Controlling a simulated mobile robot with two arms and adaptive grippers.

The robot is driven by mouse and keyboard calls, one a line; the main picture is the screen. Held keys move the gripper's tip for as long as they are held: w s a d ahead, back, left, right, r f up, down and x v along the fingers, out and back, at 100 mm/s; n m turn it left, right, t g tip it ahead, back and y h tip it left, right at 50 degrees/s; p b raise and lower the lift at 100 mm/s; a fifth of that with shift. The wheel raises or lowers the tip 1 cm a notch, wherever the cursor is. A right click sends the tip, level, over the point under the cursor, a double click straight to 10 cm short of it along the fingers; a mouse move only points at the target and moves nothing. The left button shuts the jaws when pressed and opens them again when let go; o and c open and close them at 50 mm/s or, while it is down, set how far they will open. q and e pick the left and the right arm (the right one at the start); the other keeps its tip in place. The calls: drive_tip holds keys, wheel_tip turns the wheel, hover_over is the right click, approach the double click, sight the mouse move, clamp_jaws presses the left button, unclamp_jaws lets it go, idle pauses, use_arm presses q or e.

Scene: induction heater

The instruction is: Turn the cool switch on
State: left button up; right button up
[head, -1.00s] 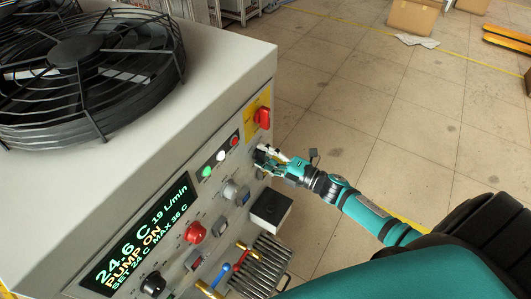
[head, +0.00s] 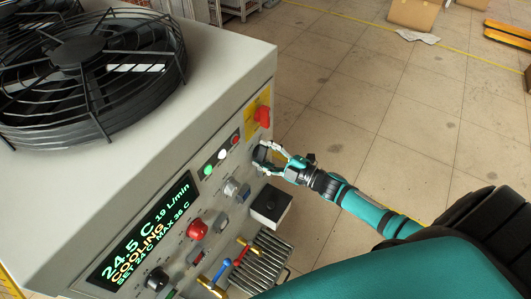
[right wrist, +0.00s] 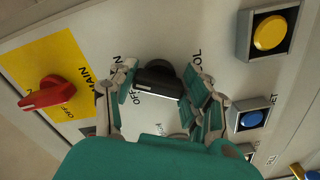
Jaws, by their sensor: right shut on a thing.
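The cool switch is a black rotary knob (right wrist: 158,82) on the machine's pale front panel, with partly hidden lettering around it, including "OFF" and "OL". In the head view the switch (head: 261,153) is partly covered by my right gripper (head: 271,159). In the right wrist view my right gripper (right wrist: 161,88) has one finger on each side of the knob and is shut on it. The display (head: 141,236) reads "24.5 C", "19 L/min" and "COOLING". My left gripper is not in view.
A red main switch (right wrist: 46,93) on a yellow plate sits beside the cool switch. Yellow (right wrist: 270,32) and blue (right wrist: 252,118) buttons are on the other side. A black fan (head: 90,75) tops the machine. The floor to the right is open.

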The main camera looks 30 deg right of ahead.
drive_tip(key=o, duration=1.2)
drive_tip(key=v, duration=1.2)
drive_tip(key=shift+f, duration=0.1)
drive_tip(key=s+d+f+m+g+h, duration=0.1)
drive_tip(key=s+f+m+g+h, duration=0.15)
drive_tip(key=f, duration=0.65)
drive_tip(key=s+d+f+m+g+h, duration=0.1)
drive_tip(key=s+d+f+m+h, duration=0.2)
drive_tip(key=f, duration=0.5)
drive_tip(key=s+f+m+g+h, duration=0.1)
drive_tip(key=s+f+m+h, duration=0.3)
drive_tip(key=f, duration=0.5)
drive_tip(key=s+a+f+m+g, duration=0.2)
drive_tip(key=s+a+f+g, duration=0.1)
drive_tip(key=s, duration=0.5)
drive_tip(key=s+a+f+m+g, duration=0.2)
drive_tip(key=s+a+f, duration=0.3)
drive_tip(key=s+f, duration=0.3)
drive_tip(key=s+a+f+m+g, duration=0.2)
drive_tip(key=s+a+f+g, duration=0.2)
drive_tip(key=s, duration=0.4)
drive_tip(key=shift+s+f+g, duration=0.15)
drive_tip(key=shift+f+g, duration=0.1)
drive_tip(key=shift+f, duration=0.2)
drive_tip(key=shift+s+f+g, duration=0.2)
drive_tip(key=shift+f, duration=0.25)
